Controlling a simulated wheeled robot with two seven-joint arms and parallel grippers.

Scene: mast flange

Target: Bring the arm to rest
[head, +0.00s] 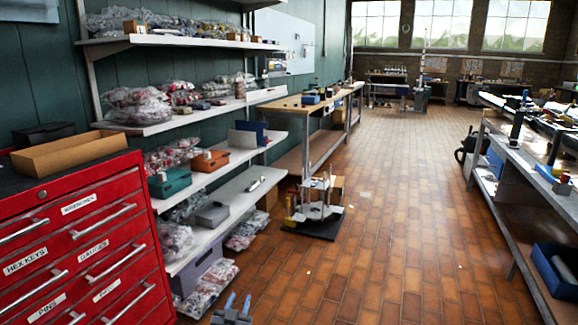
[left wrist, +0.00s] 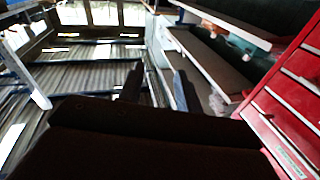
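My left gripper (head: 238,302) shows at the bottom edge of the head view, with two blue-tipped fingers pointing up and standing apart. In the left wrist view my left gripper (left wrist: 158,85) shows two dark fingers with a gap between them and nothing held. It is in open space over the floor, in front of the shelves and to the right of the red tool cabinet (head: 90,250) in the picture. The cabinet also shows at the right of the left wrist view (left wrist: 285,110). My right gripper is in neither view.
White shelves (head: 240,200) with bagged parts and boxes line the left wall. A stand with upright rods on a dark base (head: 312,222) is on the floor beyond. A workbench (head: 545,190) runs along the right. The tiled floor (head: 400,230) between is mostly clear.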

